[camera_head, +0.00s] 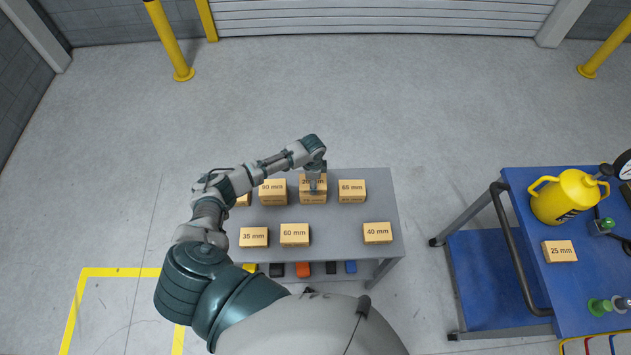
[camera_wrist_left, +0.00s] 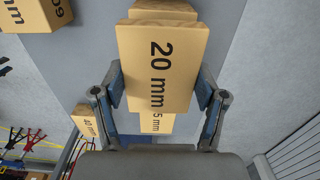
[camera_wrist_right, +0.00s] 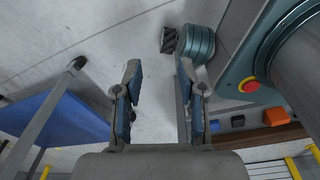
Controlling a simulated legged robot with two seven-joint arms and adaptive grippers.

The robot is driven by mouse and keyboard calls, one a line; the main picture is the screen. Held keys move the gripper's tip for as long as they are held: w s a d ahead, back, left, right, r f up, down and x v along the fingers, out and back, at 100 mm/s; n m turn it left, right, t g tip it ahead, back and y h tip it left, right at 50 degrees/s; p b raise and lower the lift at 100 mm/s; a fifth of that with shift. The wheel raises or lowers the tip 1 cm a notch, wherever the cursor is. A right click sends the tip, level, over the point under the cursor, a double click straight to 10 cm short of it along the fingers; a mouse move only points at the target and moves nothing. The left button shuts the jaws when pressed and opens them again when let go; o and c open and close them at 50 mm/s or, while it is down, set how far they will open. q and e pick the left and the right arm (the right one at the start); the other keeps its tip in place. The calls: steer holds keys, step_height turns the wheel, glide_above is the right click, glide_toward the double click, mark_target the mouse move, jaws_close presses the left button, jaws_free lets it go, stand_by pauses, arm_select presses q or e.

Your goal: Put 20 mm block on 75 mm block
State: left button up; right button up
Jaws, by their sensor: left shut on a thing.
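The 20 mm block (camera_head: 308,182) is a tan block in my left gripper (camera_head: 314,172) at the back of the grey table. In the left wrist view, the fingers of the left gripper (camera_wrist_left: 160,97) are shut on the sides of the 20 mm block (camera_wrist_left: 160,65). A tan block (camera_head: 313,198) lies directly below it, its label unreadable, so I cannot confirm it is the 75 mm block. Part of this lower block shows behind the held one (camera_wrist_left: 160,6). I cannot tell whether they touch. My right gripper (camera_wrist_right: 156,75) is open and empty.
The grey table (camera_head: 340,215) also bears a 65 mm block (camera_head: 351,191), a 60 mm block (camera_head: 294,235), a 35 mm block (camera_head: 253,237), a 40 mm block (camera_head: 377,233) and others at back left. A blue cart (camera_head: 540,300) stands at right with a 25 mm block (camera_head: 559,251).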

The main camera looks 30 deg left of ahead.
arm_select(q)
steer(key=shift+a+f, duration=0.15)
steer(key=shift+f, duration=0.4)
steer(key=shift+d+f+b, duration=0.4)
steer(key=shift+d+b, duration=0.15)
steer(key=shift+d+f, duration=0.1)
steer(key=shift+f, duration=0.25)
steer(key=shift+a, duration=0.3)
steer(key=o, duration=1.5)
steer(key=shift+a, duration=0.1)
steer(key=shift+c, duration=0.2)
steer(key=shift+o, duration=0.8)
steer(key=shift+a+f, duration=0.1)
steer(key=shift+d, duration=0.3)
steer(key=shift+r, duration=0.45)
step_height(320, 180, up, 5)
steer(key=p, duration=0.6)
steer(key=shift+a+r, duration=0.15)
steer(key=shift+r, duration=1)
arm_select(e)
steer(key=r, duration=0.2)
steer(key=a+r, duration=0.1)
steer(key=r, duration=0.1)
steer(key=shift+a+r, duration=0.1)
steer(key=shift+r, duration=0.15)
